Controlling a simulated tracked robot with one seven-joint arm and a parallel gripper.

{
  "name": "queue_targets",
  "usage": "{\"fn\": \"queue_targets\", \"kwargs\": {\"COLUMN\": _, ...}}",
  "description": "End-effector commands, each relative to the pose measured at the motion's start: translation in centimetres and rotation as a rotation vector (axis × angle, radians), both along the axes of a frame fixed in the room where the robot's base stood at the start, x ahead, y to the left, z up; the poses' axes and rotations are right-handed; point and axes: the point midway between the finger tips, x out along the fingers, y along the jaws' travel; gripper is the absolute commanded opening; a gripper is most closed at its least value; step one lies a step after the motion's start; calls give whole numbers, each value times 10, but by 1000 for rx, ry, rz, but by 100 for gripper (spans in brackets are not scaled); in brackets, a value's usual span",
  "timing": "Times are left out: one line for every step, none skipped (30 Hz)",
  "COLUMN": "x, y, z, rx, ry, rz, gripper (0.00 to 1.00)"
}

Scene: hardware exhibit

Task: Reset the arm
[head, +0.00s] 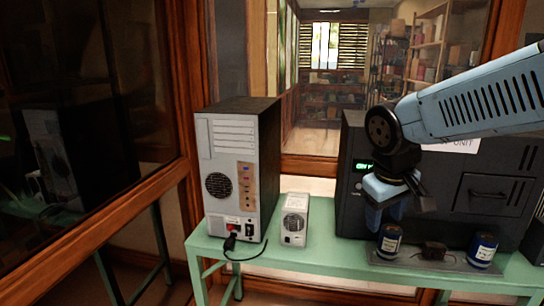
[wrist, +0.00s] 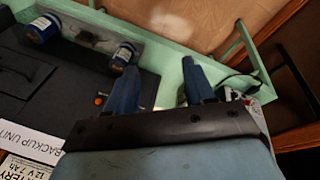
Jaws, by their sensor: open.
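My blue arm reaches in from the right in the head view, bent at a black joint, with the gripper pointing down. My gripper (head: 386,214) hangs in front of the black backup unit (head: 470,185), above a blue-labelled can (head: 390,240). In the wrist view my gripper (wrist: 160,72) has its two blue fingers apart with nothing between them. The backup unit (wrist: 95,70) shows there beside the left finger. A strip of the green table (wrist: 170,85) shows between the fingers. My gripper partly hides the front of the unit.
A grey computer tower (head: 238,170) and a small white box (head: 294,219) stand on the green table (head: 320,258) at left, with a black cable (head: 233,248) near the edge. Another can (head: 482,249) stands at right on a grey plate. Glass panes with wooden frames surround the table.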

Motion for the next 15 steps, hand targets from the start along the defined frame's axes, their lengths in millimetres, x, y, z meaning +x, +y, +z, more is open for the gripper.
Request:
{"fn": "queue_targets", "kwargs": {"x": -8, "y": -4, "z": 7, "rx": 35, "ry": -34, "rz": -40, "gripper": 53}}
{"fn": "queue_targets", "kwargs": {"x": -12, "y": -5, "z": 11, "rx": 55, "ry": -51, "rz": -60, "gripper": 53}}
{"fn": "queue_targets", "kwargs": {"x": -18, "y": -6, "z": 16, "rx": 82, "ry": -76, "rz": -88, "gripper": 53}}
{"fn": "queue_targets", "kwargs": {"x": -22, "y": -7, "z": 19, "rx": 103, "ry": -93, "rz": -110, "gripper": 53}}
{"fn": "queue_targets", "kwargs": {"x": -26, "y": -7, "z": 22, "rx": 122, "ry": -111, "rz": -129, "gripper": 53}}
{"fn": "queue_targets", "kwargs": {"x": -32, "y": -8, "z": 26, "rx": 145, "ry": -133, "rz": -154, "gripper": 53}}
{"fn": "queue_targets", "kwargs": {"x": -36, "y": -8, "z": 29, "rx": 162, "ry": -150, "rz": -172, "gripper": 53}}
{"fn": "queue_targets", "kwargs": {"x": -39, "y": -8, "z": 31, "rx": 178, "ry": -165, "rz": -189, "gripper": 53}}
{"fn": "queue_targets", "kwargs": {"x": -44, "y": -8, "z": 35, "rx": 197, "ry": -186, "rz": -210, "gripper": 53}}
{"fn": "queue_targets", "kwargs": {"x": -46, "y": -8, "z": 37, "rx": 210, "ry": -201, "rz": -223, "gripper": 53}}
{"fn": "queue_targets", "kwargs": {"x": -49, "y": -8, "z": 39, "rx": 221, "ry": -213, "rz": -236, "gripper": 53}}
{"fn": "queue_targets", "kwargs": {"x": -52, "y": -8, "z": 42, "rx": 236, "ry": -228, "rz": -249, "gripper": 53}}
{"fn": "queue_targets", "kwargs": {"x": -54, "y": -8, "z": 43, "rx": 243, "ry": -238, "rz": -258, "gripper": 53}}
{"fn": "queue_targets", "kwargs": {"x": -55, "y": -7, "z": 44, "rx": 250, "ry": -245, "rz": -265, "gripper": 53}}
{"fn": "queue_targets", "kwargs": {"x": -57, "y": -7, "z": 45, "rx": 259, "ry": -254, "rz": -273, "gripper": 53}}
